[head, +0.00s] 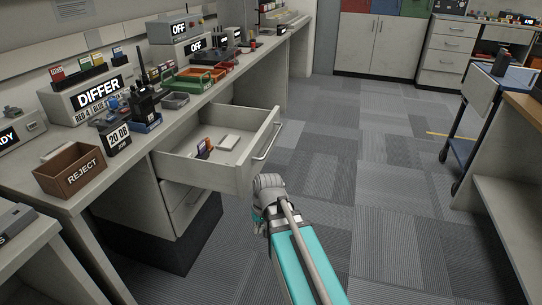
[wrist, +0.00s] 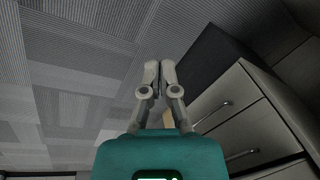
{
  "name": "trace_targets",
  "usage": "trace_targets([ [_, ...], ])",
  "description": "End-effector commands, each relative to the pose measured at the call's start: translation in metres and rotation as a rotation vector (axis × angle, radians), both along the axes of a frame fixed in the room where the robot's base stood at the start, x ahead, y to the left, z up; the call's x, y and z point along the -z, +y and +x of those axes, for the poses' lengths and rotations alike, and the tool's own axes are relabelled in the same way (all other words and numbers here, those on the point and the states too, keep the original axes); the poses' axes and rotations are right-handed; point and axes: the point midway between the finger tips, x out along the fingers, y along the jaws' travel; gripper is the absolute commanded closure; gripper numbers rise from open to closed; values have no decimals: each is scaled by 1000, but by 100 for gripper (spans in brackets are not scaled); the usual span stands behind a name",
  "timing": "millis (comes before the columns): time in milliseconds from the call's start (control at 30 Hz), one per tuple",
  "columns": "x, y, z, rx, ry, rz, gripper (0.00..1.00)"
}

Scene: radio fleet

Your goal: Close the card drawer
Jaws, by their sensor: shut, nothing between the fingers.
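The card drawer (head: 233,178) is pulled well out from under the workbench in the head view. Its bar handle (head: 268,142) is on the front panel, at the right. A few small cards or radio parts (head: 205,148) and a pale flat block (head: 229,142) lie inside. My arm reaches up from the bottom to just below the drawer's front corner in the head view; the fingers are not clear there. In the wrist view my gripper (wrist: 160,68) is shut and empty, with floor behind it. I cannot tell whether it touches the drawer.
Shut drawer fronts with bar handles (wrist: 224,112) show at right in the wrist view. The bench carries a brown REJECT bin (head: 70,172), a DIFFER display (head: 98,94), radios and trays. A wheeled blue cart (head: 495,95) stands at right. Carpet (head: 340,150) between is clear.

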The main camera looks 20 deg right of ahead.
Motion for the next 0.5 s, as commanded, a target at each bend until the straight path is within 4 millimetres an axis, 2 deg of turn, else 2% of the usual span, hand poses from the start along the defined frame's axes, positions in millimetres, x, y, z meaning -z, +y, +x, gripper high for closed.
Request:
trace_targets([
  [33,13,-2,7,14,-3,28,100],
  [167,21,-8,25,59,-15,142,100],
  [367,10,-24,54,136,-45,345,100],
  [500,-8,-43,78,196,-81,511,100],
])
